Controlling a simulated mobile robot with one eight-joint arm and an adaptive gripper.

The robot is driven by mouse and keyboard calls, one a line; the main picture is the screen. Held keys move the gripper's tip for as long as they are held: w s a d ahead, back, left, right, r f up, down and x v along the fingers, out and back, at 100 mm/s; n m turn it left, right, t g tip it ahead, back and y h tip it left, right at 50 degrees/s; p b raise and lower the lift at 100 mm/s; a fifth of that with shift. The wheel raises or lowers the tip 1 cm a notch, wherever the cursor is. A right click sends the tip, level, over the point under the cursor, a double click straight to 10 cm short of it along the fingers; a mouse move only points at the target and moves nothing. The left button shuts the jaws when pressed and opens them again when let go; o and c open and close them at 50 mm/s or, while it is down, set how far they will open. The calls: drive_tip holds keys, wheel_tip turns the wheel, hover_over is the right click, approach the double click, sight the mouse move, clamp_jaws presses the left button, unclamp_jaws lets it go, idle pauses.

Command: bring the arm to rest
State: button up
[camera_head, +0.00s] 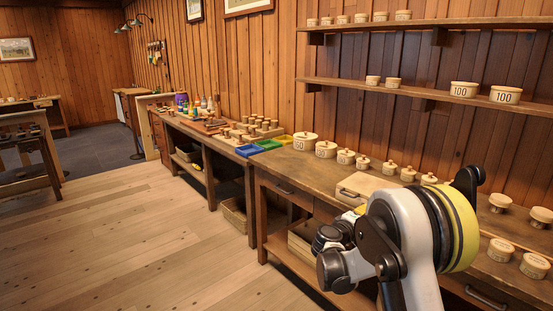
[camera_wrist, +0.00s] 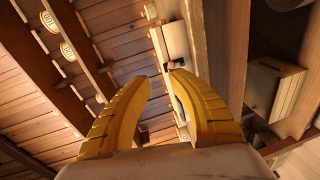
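My arm (camera_head: 408,235) is bent in front of the workbench (camera_head: 312,175) at the lower right of the head view. My gripper is not clearly visible there. In the wrist view my gripper (camera_wrist: 160,78) shows two curved yellow fingers with a gap between their tips. Nothing is held between them. Beyond the fingertips is a pale box (camera_wrist: 171,48) with a dark latch, and it does not appear to be gripped.
A lidded wooden box (camera_head: 362,187) and several turned pots (camera_head: 326,149) stand on the bench near my arm. Shelves (camera_head: 420,88) with more pots hang above. Blue (camera_head: 249,150), green and yellow trays lie farther left. The wooden floor (camera_head: 130,240) at left is clear.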

drive_tip(key=s+a+r+m+g+y, duration=0.2)
drive_tip(key=s+r+y, duration=0.15)
drive_tip(key=s, duration=0.65)
drive_tip(key=s+a+r+m+g+y, duration=0.1)
drive_tip(key=s+a+r+m+y, duration=0.3)
drive_tip(key=s, duration=0.7)
drive_tip(key=s+a+f+y, duration=0.1)
drive_tip(key=s+a, duration=0.2)
drive_tip(key=s, duration=0.4)
drive_tip(key=s+a+f+y, duration=0.1)
drive_tip(key=s+a+y, duration=0.1)
drive_tip(key=s, duration=0.5)
drive_tip(key=s+a+f+m+y, duration=0.1)
drive_tip(key=s+a, duration=0.3)
drive_tip(key=s, duration=0.3)
drive_tip(key=shift+f+g+y, duration=0.25)
drive_tip(key=shift+g+y, duration=0.1)
drive_tip(key=shift+g, duration=0.05)
drive_tip(key=shift+s+a, duration=0.1)
